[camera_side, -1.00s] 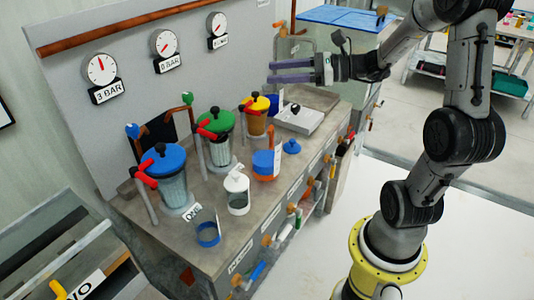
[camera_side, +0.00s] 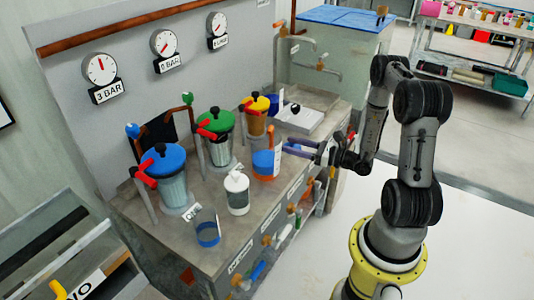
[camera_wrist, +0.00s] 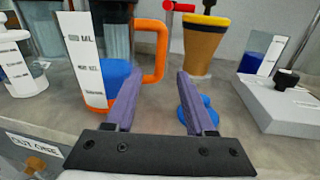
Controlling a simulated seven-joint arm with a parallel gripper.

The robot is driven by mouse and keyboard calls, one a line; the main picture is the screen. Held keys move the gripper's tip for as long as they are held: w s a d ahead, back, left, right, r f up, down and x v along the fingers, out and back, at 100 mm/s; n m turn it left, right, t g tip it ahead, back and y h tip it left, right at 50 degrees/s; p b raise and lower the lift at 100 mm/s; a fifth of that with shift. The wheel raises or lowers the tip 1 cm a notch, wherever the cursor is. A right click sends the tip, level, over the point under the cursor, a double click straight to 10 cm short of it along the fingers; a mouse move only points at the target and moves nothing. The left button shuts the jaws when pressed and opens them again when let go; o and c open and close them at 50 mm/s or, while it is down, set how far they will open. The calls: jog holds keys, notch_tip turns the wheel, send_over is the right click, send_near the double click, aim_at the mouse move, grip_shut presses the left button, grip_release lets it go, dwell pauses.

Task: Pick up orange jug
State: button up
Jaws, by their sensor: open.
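The orange jug (camera_side: 265,163) stands on the grey bench near its front edge, with blue contents and a white scale strip. In the wrist view the jug's orange handle (camera_wrist: 153,50) shows beyond and a little left of the middle between my fingers. My gripper (camera_side: 294,147) is to the right of the jug, low over the bench, with its purple fingers pointing at it. In the wrist view the fingers (camera_wrist: 158,95) are spread apart with nothing held between them. Whether a finger touches the jug I cannot tell.
A white jug (camera_side: 236,192) and a clear jug with a blue base (camera_side: 207,228) stand left of it. Blue, green and yellow-lidded pumps (camera_side: 166,180) line the back. A small blue lid (camera_wrist: 197,108) lies by the right finger. A white scale (camera_wrist: 285,104) is to the right.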

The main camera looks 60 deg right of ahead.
aim_at(271, 141)
jog(key=shift+f, duration=0.4)
jog(key=shift+w, duration=0.25)
jog(key=shift+w+a, duration=0.2)
jog(key=shift+w, duration=0.95)
jog(key=shift+w+a, duration=0.2)
jog(key=shift+w, duration=1)
jog(key=shift+w+a, duration=0.2)
jog(key=shift+w, duration=0.95)
grip_shut()
